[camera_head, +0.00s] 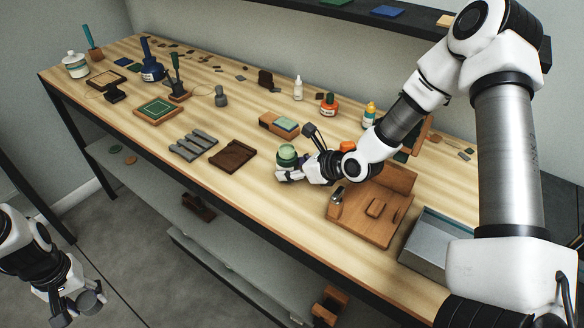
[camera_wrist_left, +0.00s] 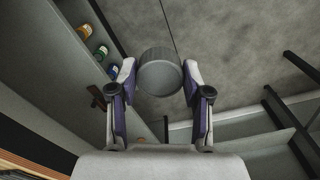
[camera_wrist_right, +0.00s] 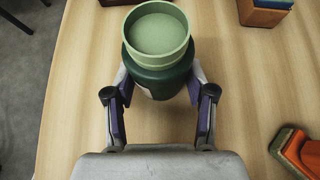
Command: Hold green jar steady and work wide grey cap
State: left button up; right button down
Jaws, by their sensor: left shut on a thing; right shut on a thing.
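The green jar (camera_head: 287,154) is near the front edge of the bench, its dark green body topped by a pale green rim. In the right wrist view the jar (camera_wrist_right: 160,78) has no grey cap on it, and its pale green top faces the camera. My right gripper (camera_head: 284,172) is shut on the jar's body, which looks upright. The wide grey cap (camera_wrist_left: 160,76) is between the fingers of my left gripper (camera_wrist_left: 159,80), which is shut on it. In the head view the cap (camera_head: 91,300) hangs over the floor, off the bench at lower left.
A wooden fixture (camera_head: 372,212) and a grey metal tray (camera_head: 432,240) lie right of the jar. A dark brown tray (camera_head: 232,155) and grey slotted pieces (camera_head: 193,146) lie left of it. Bottles stand behind. A lower shelf (camera_head: 150,185) runs below the bench.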

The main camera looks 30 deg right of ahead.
jog(key=c, duration=1.1)
grip_release()
jog(key=shift+c, duration=0.2)
grip_shut()
pick_arm(q)
jog(key=shift+f, duration=0.15)
pick_arm(e)
jog(key=shift+s+f, duration=0.1)
jog(key=shift+f, duration=0.05)
jog(key=o, duration=0.6)
grip_release()
jog(key=shift+o, duration=1.2)
